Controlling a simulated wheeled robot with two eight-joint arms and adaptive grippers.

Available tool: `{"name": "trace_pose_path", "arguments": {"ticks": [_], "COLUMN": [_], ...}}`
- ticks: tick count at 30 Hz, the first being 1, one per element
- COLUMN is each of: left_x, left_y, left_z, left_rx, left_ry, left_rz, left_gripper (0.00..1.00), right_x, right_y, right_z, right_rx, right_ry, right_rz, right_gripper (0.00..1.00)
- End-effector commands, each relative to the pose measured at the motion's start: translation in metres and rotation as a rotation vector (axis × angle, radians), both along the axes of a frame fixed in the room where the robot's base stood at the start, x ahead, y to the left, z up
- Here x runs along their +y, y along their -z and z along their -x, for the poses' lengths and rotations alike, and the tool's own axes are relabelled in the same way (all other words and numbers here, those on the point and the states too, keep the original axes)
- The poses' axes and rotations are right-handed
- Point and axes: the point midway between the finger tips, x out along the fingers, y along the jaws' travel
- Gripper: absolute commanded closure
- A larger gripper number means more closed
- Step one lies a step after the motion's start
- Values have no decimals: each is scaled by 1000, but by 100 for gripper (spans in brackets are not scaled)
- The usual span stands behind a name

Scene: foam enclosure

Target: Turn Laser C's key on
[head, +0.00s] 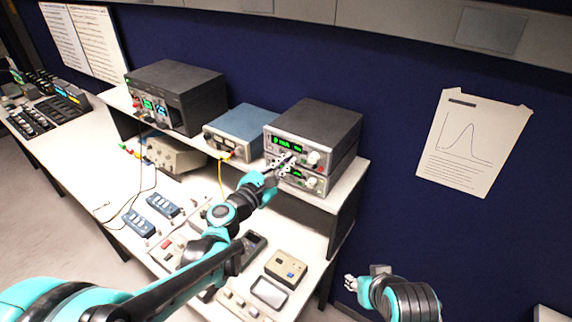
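Two stacked grey instrument boxes with green displays and knobs stand on the right end of the raised shelf: an upper unit (316,131) and a lower unit (316,184). Labels are too small to read, so I cannot tell which is Laser C. My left gripper (283,163) is at the front of the stack, covering part of both panels. No key can be made out; one may be hidden behind the fingers. Whether the fingers touch the panel or are closed is unclear. My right gripper (350,284) hangs low, right of the bench and away from the stack.
A blue box (240,127) and a large black instrument (178,95) stand left of the stack on the shelf (345,185). Below, the white bench (85,160) holds a beige device (286,268), blue blocks (162,206) and cables. A paper chart (473,140) hangs on the blue wall.

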Motion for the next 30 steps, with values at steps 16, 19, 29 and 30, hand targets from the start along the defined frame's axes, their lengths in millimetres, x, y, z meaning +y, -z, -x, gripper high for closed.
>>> {"name": "trace_pose_path", "arguments": {"ticks": [16, 19, 29, 30], "left_x": [-1, -1, -1, -1], "left_y": [2, 2, 3, 3], "left_z": [1, 1, 1, 1], "left_rx": [-287, -339, -495, -510], "left_ry": [1, 1, 2, 2], "left_rz": [-431, -509, -741, -763], "left_gripper": [100, 100, 100, 100], "right_x": [0, 0, 0, 0], "right_y": [14, 16, 22, 22], "right_z": [0, 0, 0, 0], "right_rx": [0, 0, 0, 0], "right_ry": [0, 0, 0, 0], "right_rz": [0, 0, 0, 0], "right_gripper": [60, 60, 60, 60]}}
